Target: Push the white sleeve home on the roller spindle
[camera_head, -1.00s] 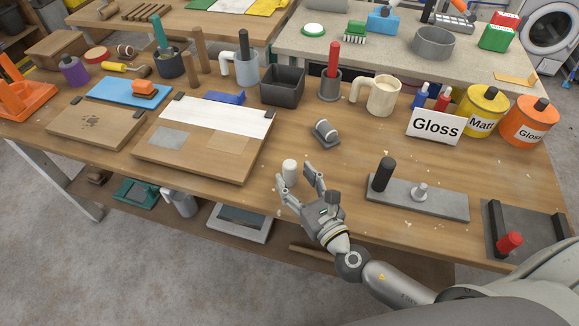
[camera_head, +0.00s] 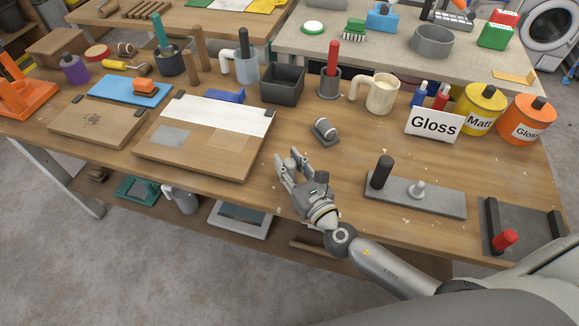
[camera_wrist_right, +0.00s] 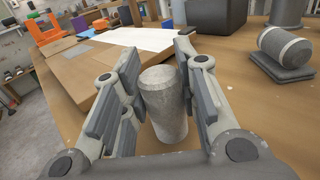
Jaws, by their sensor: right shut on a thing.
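The white sleeve (camera_wrist_right: 165,112) is a pale, upright cylinder between my right gripper's fingers in the wrist view. My right gripper (camera_head: 290,164) is shut on it near the table's front edge; the fingers mostly hide the sleeve in the head view. I cannot tell whether its lower end touches the table. A grey plate (camera_head: 445,203) to the right carries a black post (camera_head: 381,172) and a short pale peg on a round foot (camera_head: 417,188), which looks like the spindle. The peg is bare and apart from the sleeve. My left gripper is not in view.
A dark roller with a pale band (camera_head: 323,129) rests on a small block behind the gripper. A dark tray with a red handle (camera_head: 505,240) is at the right. A wide board (camera_head: 205,140) lies left. The tabletop between gripper and grey plate is mostly clear.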

